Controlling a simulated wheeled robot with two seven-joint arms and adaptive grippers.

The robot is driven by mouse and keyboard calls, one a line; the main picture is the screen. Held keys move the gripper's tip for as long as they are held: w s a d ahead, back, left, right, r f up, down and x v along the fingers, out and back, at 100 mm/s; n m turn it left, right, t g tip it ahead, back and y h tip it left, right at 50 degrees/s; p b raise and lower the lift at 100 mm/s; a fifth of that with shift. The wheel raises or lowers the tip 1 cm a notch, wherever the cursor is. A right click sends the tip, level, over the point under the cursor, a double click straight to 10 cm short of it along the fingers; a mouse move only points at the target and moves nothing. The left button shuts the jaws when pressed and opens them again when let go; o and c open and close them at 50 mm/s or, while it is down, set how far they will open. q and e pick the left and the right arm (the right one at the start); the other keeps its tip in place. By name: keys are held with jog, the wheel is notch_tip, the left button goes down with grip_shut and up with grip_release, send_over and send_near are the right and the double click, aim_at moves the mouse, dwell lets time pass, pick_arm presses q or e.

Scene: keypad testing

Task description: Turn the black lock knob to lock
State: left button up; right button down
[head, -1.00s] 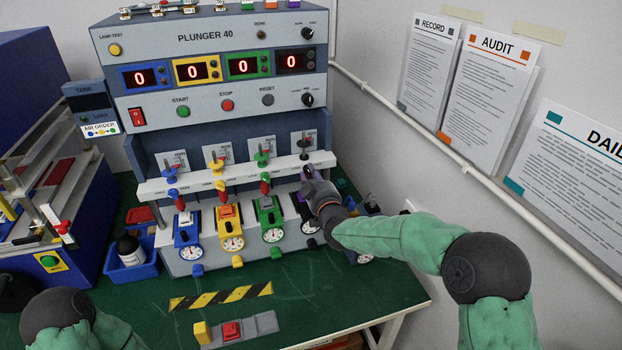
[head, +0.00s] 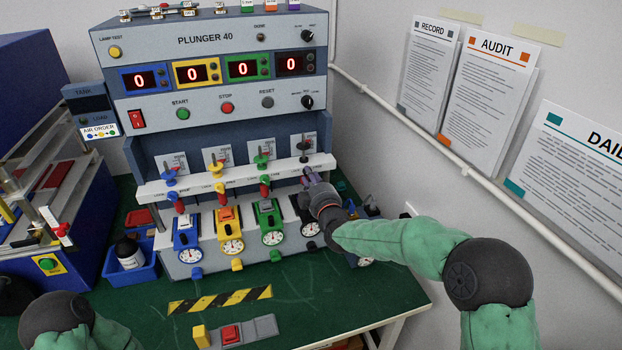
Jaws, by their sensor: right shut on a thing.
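My right gripper (head: 309,180) is at the rightmost, black column of the machine, just in front of the white shelf's right end. It is shut on a small part there, which looks like the black lock knob; the fingers hide the knob, so its angle cannot be read. A black plunger top (head: 303,147) stands upright above the shelf, just above the gripper. My left arm shows only at the lower left, and its gripper is out of view.
The blue (head: 187,230), yellow (head: 229,222) and green (head: 268,213) stations stand left of the gripper. The green table (head: 330,290) is clear at front right. A wall pipe (head: 400,113) runs on the right.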

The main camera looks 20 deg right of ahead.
jog(key=shift+a+f, duration=0.1)
jog(key=shift+f, duration=0.25)
jog(key=c, duration=1.1)
grip_release()
jog(key=shift+o, duration=0.3)
jog(key=shift+r, duration=0.1)
jog(key=shift+r, duration=0.1)
jog(key=shift+s, duration=0.15)
jog(key=s, duration=1.1)
jog(key=shift+s+d, duration=0.25)
jog(key=shift+s, duration=0.15)
